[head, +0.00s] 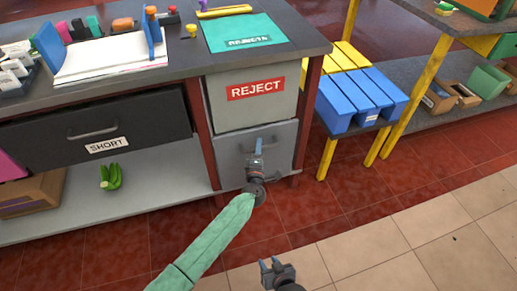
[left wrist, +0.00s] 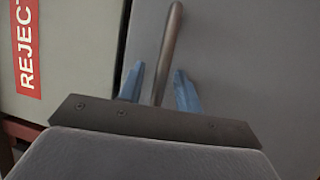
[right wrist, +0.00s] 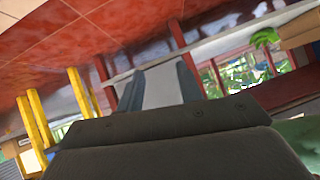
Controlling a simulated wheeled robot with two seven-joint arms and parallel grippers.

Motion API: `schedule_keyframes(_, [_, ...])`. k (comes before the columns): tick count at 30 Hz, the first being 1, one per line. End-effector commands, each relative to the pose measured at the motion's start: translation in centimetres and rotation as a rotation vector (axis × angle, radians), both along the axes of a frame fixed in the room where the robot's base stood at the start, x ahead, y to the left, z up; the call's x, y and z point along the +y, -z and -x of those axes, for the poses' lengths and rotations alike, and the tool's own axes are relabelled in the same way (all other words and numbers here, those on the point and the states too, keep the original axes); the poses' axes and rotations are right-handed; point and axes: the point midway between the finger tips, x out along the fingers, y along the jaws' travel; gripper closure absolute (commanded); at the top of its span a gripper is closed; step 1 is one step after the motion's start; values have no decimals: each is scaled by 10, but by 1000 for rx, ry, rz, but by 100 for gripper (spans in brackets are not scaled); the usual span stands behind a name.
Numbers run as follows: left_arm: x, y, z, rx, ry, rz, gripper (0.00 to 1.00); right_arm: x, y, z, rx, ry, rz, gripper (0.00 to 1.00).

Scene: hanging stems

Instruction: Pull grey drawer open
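The grey drawer (head: 230,165) is in the right part of the bench, under a light panel with a red REJECT label (head: 256,89). Its front looks flush with the frame. Its bar handle (left wrist: 171,45) is partly hidden by my gripper in the head view. My left gripper (head: 258,147) is at the handle, its blue fingers (left wrist: 160,90) on either side of the bar with gaps visible, so it is open around the handle. My right gripper (head: 277,265) is open and empty, low over the floor, away from the drawer.
A black SHORT drawer (head: 60,132) is to the left, above a shelf (head: 150,180) with a green item. The tiled floor (head: 380,225) in front is clear.

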Motion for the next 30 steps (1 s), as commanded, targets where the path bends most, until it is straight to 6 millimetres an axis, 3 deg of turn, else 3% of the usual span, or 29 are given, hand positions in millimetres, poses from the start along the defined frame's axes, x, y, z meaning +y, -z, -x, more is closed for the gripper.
schedule_keyframes(7, [0,0,0,0,0,0,66,0,-1,0,-2,0,-1,64])
schedule_keyframes(12, [0,0,0,0,0,0,97,0,-1,-1,-2,0,-1,64])
schedule_keyframes(13, [0,0,0,0,0,0,100,0,-1,-1,-2,0,-1,64])
schedule_keyframes(25, [-1,0,4,2,0,0,100,0,2,2,20,-3,4,64])
schedule_keyframes(30, [-4,1,15,3,1,-1,100,-8,44,39,164,-18,37,64])
